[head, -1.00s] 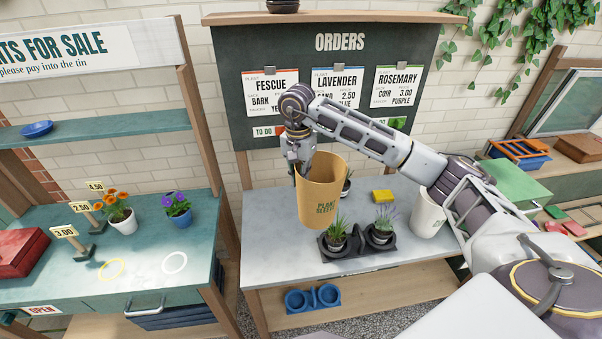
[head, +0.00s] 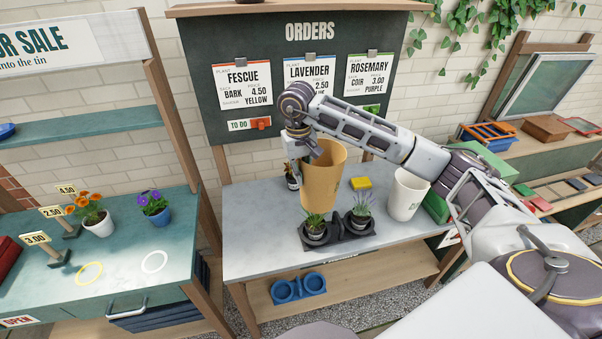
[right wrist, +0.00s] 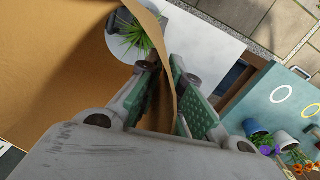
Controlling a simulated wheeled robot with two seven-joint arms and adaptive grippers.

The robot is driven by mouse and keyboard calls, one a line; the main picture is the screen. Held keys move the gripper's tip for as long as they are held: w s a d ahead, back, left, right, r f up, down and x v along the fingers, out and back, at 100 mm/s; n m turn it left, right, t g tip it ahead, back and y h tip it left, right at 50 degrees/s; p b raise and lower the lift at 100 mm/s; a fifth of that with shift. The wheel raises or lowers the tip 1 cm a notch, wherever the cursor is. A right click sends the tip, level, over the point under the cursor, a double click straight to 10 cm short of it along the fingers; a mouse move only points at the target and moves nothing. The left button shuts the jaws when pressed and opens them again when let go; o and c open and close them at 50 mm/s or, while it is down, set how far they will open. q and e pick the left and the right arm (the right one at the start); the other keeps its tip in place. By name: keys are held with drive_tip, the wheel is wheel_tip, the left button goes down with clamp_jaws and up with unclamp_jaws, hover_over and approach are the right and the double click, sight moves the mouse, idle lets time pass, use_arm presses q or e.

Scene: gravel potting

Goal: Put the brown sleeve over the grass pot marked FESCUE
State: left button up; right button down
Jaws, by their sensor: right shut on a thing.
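The brown sleeve (head: 321,185) hangs roughly upright over the grey table, just behind and above the left pot in the dark tray (head: 352,241). My right gripper (head: 301,158) is shut on the sleeve's left rim; the right wrist view shows its green-padded fingers (right wrist: 172,100) pinching the sleeve wall (right wrist: 60,65). The left pot (head: 314,231) holds green grass; a greyer plant pot (head: 360,221) stands to its right. Grass in a pot (right wrist: 130,32) also shows beyond the sleeve's edge in the right wrist view. I cannot read FESCUE on either pot. My left gripper is out of view.
The order board (head: 305,60) rises behind the table. The table's left front is clear. Flower pots (head: 97,222) stand on the green stand at left.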

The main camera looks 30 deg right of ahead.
sight(301, 195)
drive_tip(key=shift+n, duration=0.8)
drive_tip(key=shift+f, duration=0.15)
drive_tip(key=shift+f+b, duration=1.8)
drive_tip(key=shift+f, duration=3.05)
wheel_tip(301, 195, down, 7)
drive_tip(key=b, duration=0.6)
drive_tip(key=shift+r, duration=0.15)
drive_tip(key=c, duration=1.5)
unclamp_jaws()
